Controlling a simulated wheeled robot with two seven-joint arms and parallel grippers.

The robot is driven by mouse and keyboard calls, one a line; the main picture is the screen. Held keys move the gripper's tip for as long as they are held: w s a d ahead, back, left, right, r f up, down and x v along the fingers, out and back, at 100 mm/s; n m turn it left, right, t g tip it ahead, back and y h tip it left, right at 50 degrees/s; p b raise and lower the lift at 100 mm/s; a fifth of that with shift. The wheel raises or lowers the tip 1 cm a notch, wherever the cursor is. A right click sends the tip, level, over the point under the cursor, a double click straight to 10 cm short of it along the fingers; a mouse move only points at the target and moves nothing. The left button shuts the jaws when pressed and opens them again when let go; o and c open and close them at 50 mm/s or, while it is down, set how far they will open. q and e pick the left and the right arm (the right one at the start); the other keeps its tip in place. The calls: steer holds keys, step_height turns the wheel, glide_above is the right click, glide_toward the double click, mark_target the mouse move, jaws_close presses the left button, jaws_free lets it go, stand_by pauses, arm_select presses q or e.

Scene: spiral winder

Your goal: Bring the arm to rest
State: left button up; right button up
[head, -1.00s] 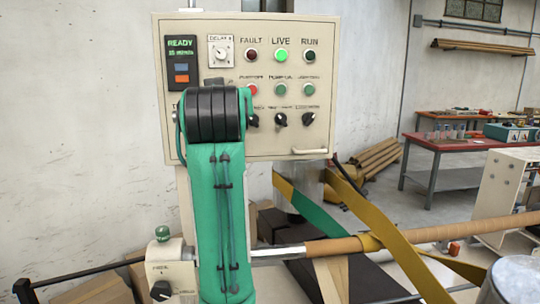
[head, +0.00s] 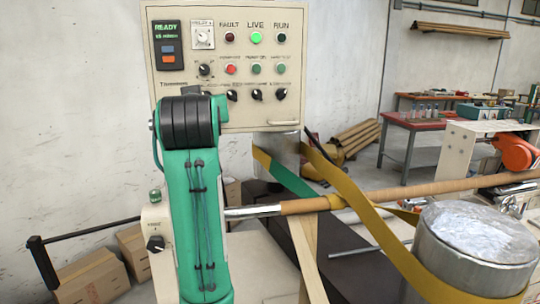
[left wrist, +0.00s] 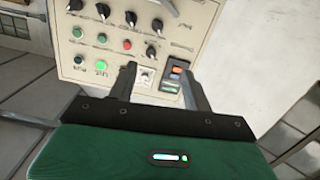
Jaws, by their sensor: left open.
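My left arm (head: 190,215), green with a black joint, rises in front of the cream control panel (head: 222,107) in the head view. Its gripper is hidden there. In the left wrist view my left gripper (left wrist: 160,84) is open and empty, its two dark fingers apart in front of the panel (left wrist: 115,20), which appears upside down. A white dial (left wrist: 146,76) and the ready display (left wrist: 175,77) show between the fingers. I cannot tell the exact gap to the panel. The green LIVE lamp (head: 256,38) is lit. My right gripper is not in view.
A brown wound bar (head: 400,193) crosses to the right, with a yellow band (head: 385,245) running to a metal drum (head: 477,245). A black handle bar (head: 85,232) and cardboard boxes (head: 92,283) are at lower left. A red table (head: 418,122) stands behind.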

arm_select(q)
steer(key=a+f+m+g, duration=0.1)
steer(key=a+f+g, duration=0.25)
steer(key=f, duration=1.55)
steer(key=s+a+f+m+g+h, duration=0.15)
steer(key=s+f, duration=0.35)
steer(key=f, duration=0.7)
steer(key=s+a+f+g, duration=0.2)
steer(key=s+f, duration=0.3)
steer(key=f, duration=0.6)
steer(key=s+a+f+m+g+h, duration=0.1)
steer(key=s+f+g, duration=0.1)
steer(key=s+f, duration=0.6)
steer(key=s+f+m+g, duration=0.15)
steer(key=s+f, duration=0.25)
steer(key=s, duration=0.7)
steer(key=s+a+f+g+h, duration=0.1)
steer(key=s+f+g, duration=0.2)
steer(key=s+f, duration=0.5)
step_height(320, 180, down, 28)
steer(key=s+g, duration=0.1)
steer(key=s, duration=0.2)
steer(key=s+a+f+g, duration=0.1)
steer(key=s+a+f, duration=0.1)
steer(key=s+f, duration=1.7)
steer(key=shift+a+f+m, duration=0.4)
steer(key=shift+f, duration=0.4)
